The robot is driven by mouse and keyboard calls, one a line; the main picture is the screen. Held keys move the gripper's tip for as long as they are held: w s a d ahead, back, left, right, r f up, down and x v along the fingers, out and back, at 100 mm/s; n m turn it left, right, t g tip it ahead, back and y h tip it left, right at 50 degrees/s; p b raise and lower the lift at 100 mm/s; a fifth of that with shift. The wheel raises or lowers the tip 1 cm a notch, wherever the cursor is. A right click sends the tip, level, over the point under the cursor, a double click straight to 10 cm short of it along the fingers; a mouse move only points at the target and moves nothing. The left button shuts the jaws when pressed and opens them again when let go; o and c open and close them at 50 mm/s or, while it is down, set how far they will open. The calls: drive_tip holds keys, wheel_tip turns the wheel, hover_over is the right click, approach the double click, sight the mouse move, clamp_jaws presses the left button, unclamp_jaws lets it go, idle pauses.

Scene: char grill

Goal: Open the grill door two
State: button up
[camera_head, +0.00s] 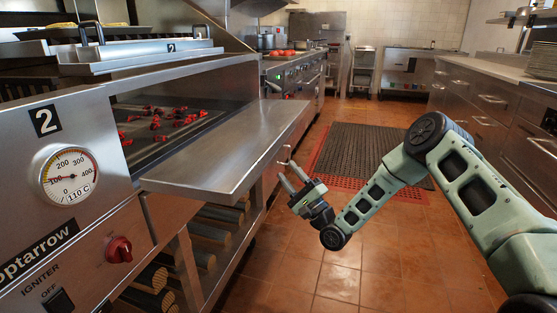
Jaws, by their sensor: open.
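The grill marked with a black number 2 plate (46,120) is at the left. Its steel door (225,155) is folded down and sticks out nearly flat toward the aisle. Behind it the firebox stands open, with red glowing coals (165,122) inside. My gripper (287,173) is open and empty, just right of the door's outer edge. Its fingers point up and left toward that edge. I cannot tell whether a finger touches the door or its handle.
A gauge (68,176), a red knob (119,249) and an igniter switch (60,300) are on the grill front. Logs (205,235) lie on the shelf below. A dark mat (370,150) covers the floor behind my arm. Steel drawers (490,98) line the right.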

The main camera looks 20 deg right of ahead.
drive_tip(key=v, duration=0.9)
drive_tip(key=shift+w+a+r, duration=0.1)
